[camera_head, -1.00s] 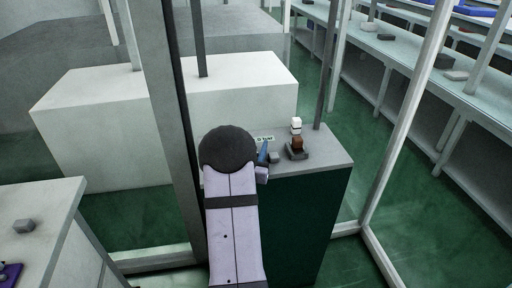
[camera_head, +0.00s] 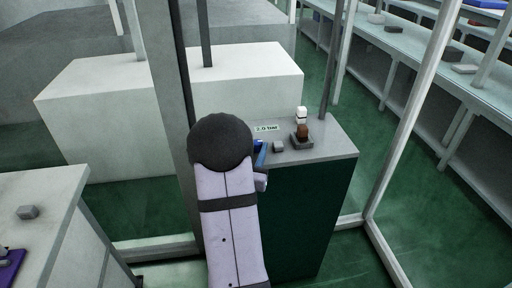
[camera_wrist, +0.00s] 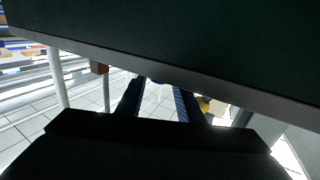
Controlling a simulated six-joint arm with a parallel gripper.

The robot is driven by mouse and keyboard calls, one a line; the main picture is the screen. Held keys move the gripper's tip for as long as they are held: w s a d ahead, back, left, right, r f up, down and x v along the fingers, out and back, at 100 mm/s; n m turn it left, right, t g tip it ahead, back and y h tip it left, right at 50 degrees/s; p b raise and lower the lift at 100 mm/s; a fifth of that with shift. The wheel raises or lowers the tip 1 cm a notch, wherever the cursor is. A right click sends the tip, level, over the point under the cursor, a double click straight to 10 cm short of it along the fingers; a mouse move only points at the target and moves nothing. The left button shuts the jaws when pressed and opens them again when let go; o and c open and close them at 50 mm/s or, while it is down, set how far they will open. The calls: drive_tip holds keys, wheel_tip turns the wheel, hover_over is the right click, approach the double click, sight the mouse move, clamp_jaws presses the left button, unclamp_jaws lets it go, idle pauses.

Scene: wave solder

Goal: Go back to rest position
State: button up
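My gripper (camera_wrist: 160,90) shows in the wrist view as two dark fingers set apart, with light background between them and nothing seen held. It is close to a dark green panel with a grey edge (camera_wrist: 200,82), which fills the top of that view. In the head view my arm reaches up to the left side of the green cabinet (camera_head: 310,215) with a grey top. The arm's dark round joint hides most of the gripper. A blue part shows just right of that joint, close to the cabinet top's left end.
On the cabinet top are a brown and white piece on a grey base (camera_head: 302,131), a small grey block (camera_head: 278,147) and a "2.0 bar" label (camera_head: 266,128). A grey table (camera_head: 45,200) is at left. Green floor lies between.

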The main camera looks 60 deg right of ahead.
idle(0.3)
drive_tip(key=r+p, duration=0.1)
drive_tip(key=r, duration=0.2)
drive_tip(key=w+d+r+m+p, duration=0.1)
drive_tip(key=r, duration=0.2)
drive_tip(key=d+r+m+p, duration=0.1)
drive_tip(key=r+p, duration=0.1)
drive_tip(key=r, duration=0.2)
drive_tip(key=shift+w+d+g, duration=0.2)
drive_tip(key=shift+w+g, duration=0.15)
drive_tip(key=shift+g, duration=0.05)
drive_tip(key=w+a+f+n+t+y+p, duration=0.2)
drive_tip(key=w+a+f+n+y, duration=0.3)
drive_tip(key=a, duration=0.6)
drive_tip(key=w+a+n+t+y+p, duration=0.1)
drive_tip(key=w+a+n+y+p, duration=0.1)
drive_tip(key=w+a+y, duration=0.75)
drive_tip(key=s+a+f+n+g+y+p, duration=0.15)
drive_tip(key=s+a, duration=0.25)
drive_tip(key=a, duration=0.5)
drive_tip(key=s+a+f+n+g+p, duration=0.1)
drive_tip(key=s+a+f+n, duration=0.15)
drive_tip(key=s+a, duration=0.45)
drive_tip(key=s+a+n+g+y+p, duration=0.1)
drive_tip(key=s+a+n+g, duration=0.4)
drive_tip(key=s+a, duration=0.3)
drive_tip(key=s+g, duration=0.1)
drive_tip(key=s, duration=0.2)
drive_tip(key=shift+s+a, duration=0.25)
drive_tip(key=shift+a, duration=0.15)
